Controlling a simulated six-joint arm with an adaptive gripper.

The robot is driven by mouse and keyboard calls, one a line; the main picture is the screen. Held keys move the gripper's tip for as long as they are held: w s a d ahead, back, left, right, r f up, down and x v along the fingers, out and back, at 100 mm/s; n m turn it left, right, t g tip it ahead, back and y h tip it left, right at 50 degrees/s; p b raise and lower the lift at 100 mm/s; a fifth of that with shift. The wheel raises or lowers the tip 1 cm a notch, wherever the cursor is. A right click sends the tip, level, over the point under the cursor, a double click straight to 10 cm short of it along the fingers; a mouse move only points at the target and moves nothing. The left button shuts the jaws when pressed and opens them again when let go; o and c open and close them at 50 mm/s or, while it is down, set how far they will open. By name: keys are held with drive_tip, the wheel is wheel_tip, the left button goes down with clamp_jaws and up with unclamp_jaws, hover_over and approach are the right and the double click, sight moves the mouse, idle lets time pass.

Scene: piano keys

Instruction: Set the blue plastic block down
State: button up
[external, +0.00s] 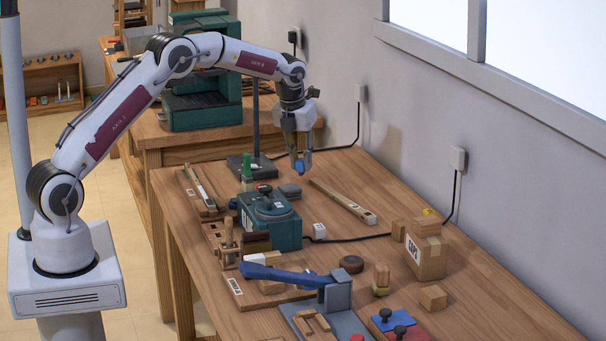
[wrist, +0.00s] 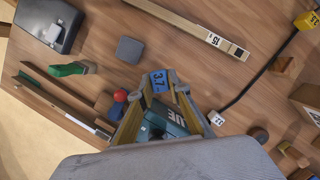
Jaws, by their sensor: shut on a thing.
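The blue plastic block (wrist: 160,81) is held between the fingertips of my gripper (wrist: 160,88) in the wrist view. A label reading 3.7 shows on its face. In the external view the block (external: 299,166) is at the lower end of my gripper (external: 301,160), in the air above the far part of the wooden table (external: 375,175). My gripper points down and is shut on the block. The fingers hide the block's sides.
Below and near are a teal machine (external: 285,232), a grey block (external: 290,190), a green-handled tool (wrist: 68,69) and a red ball (wrist: 120,95). A long wooden bar (external: 343,201) lies to the right. A cardboard box (external: 426,250) stands farther right.

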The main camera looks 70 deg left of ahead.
sight(300, 172)
drive_tip(key=shift+f, duration=0.15)
drive_tip(key=shift+f, duration=2.4)
drive_tip(key=shift+f, duration=2.45)
drive_tip(key=shift+f, duration=0.2)
drive_tip(key=o, duration=0.9)
drive_tip(key=shift+r, duration=0.1)
